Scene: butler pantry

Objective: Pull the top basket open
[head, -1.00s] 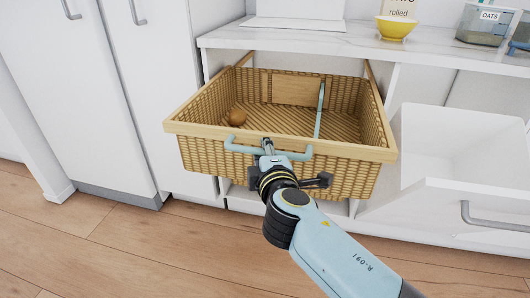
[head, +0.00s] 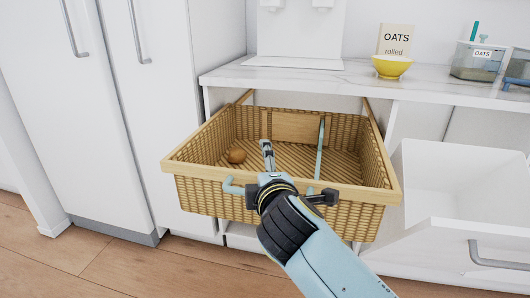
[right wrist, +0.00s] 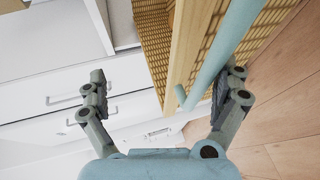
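The top wicker basket (head: 210,200) stands pulled well out of the white cabinet in the head view. Its light-blue handle (head: 231,188) runs along the front wall, and my right gripper covers its middle. In the right wrist view the handle (right wrist: 226,45) and the wooden front rim (right wrist: 190,45) show close up. My right gripper (head: 290,176) is at the front rim, with its fingers spread. In the right wrist view the fingers (right wrist: 167,78) are wide apart, and the handle lies close to the right one; contact is unclear. My left gripper is out of view.
An open white drawer (head: 455,190) stands to the right. A yellow bowl (head: 391,67) is on the counter (head: 300,78). Tall white doors (head: 110,110) are at left.

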